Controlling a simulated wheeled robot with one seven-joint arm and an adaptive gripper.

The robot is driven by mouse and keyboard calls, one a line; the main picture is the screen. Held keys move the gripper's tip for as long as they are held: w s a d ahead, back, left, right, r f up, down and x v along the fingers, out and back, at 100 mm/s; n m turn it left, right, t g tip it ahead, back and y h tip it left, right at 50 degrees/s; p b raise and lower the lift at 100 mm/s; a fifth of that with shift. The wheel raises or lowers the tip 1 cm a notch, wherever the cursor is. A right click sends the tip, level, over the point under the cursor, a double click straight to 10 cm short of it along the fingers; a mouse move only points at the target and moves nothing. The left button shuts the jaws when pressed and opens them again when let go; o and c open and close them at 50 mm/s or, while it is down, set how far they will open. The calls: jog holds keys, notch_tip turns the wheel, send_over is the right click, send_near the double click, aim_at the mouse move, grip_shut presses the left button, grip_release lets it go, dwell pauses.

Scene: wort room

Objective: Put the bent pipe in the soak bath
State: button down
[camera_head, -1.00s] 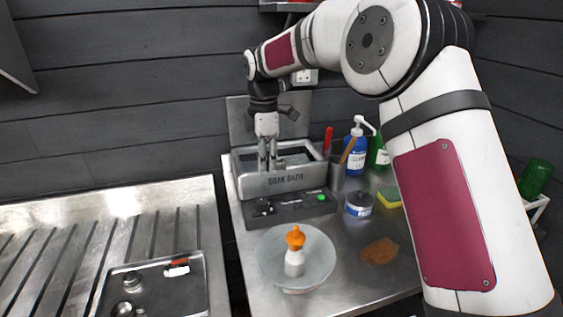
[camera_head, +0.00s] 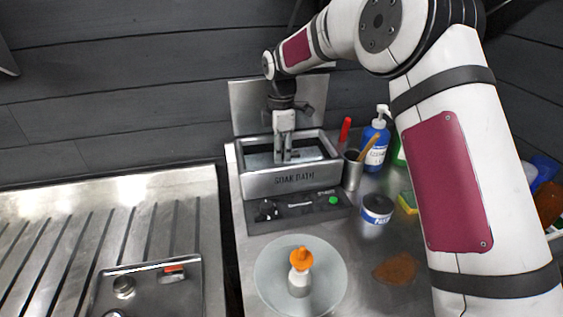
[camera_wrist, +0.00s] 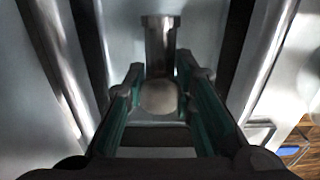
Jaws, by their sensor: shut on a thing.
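The soak bath (camera_head: 292,180) is a grey metal tank with its name on the front and its lid (camera_head: 250,108) raised behind it. My gripper (camera_head: 282,158) points down into its open top, with the fingertips inside the rim. In the wrist view my gripper (camera_wrist: 158,100) is shut on the bent pipe (camera_wrist: 160,42), a grey metal piece with a flanged end at the top and a rounded part between the fingers. In the head view the pipe cannot be made out. Whether it touches the bath floor is unclear.
A control panel (camera_head: 300,210) fronts the bath. To the right stand a metal cup (camera_head: 352,172) with tools, a blue pump bottle (camera_head: 375,150) and a tin (camera_head: 377,210). An orange-tipped white bottle (camera_head: 300,278) stands on a round dish (camera_head: 268,280) in front. A ribbed drainer (camera_head: 130,235) lies left.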

jog(key=shift+f, duration=1.75)
jog(key=c, duration=1.3)
grip_release()
jog(key=shift+f, duration=0.15)
jog(key=shift+c, duration=0.2)
